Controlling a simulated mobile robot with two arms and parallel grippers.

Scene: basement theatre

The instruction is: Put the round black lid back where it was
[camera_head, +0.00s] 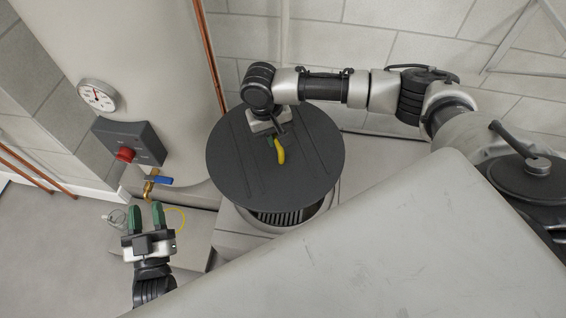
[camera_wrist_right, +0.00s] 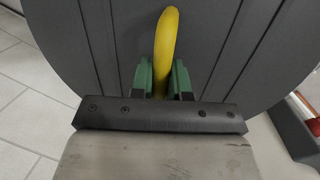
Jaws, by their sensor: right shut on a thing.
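The round black lid (camera_head: 235,165) is a broad dark disc with a curved yellow handle (camera_head: 279,151). My right gripper (camera_head: 271,138) is shut on the yellow handle near the lid's middle. In the right wrist view its green fingers (camera_wrist_right: 160,82) sit on both sides of the handle (camera_wrist_right: 167,40), with the lid (camera_wrist_right: 225,50) behind. Beneath the lid's lower edge shows part of a round opening (camera_head: 285,217) with dark ribs and a pale rim. The lid hides the rest of it. My left gripper (camera_head: 146,214) is open and empty at lower left.
A large pale tank (camera_head: 140,40) with a gauge (camera_head: 97,95) and a dark control box with a red knob (camera_head: 125,155) stands at left. A brass valve with a blue handle (camera_head: 160,180) is near my left gripper. Copper pipe (camera_head: 209,55) and the block wall are behind.

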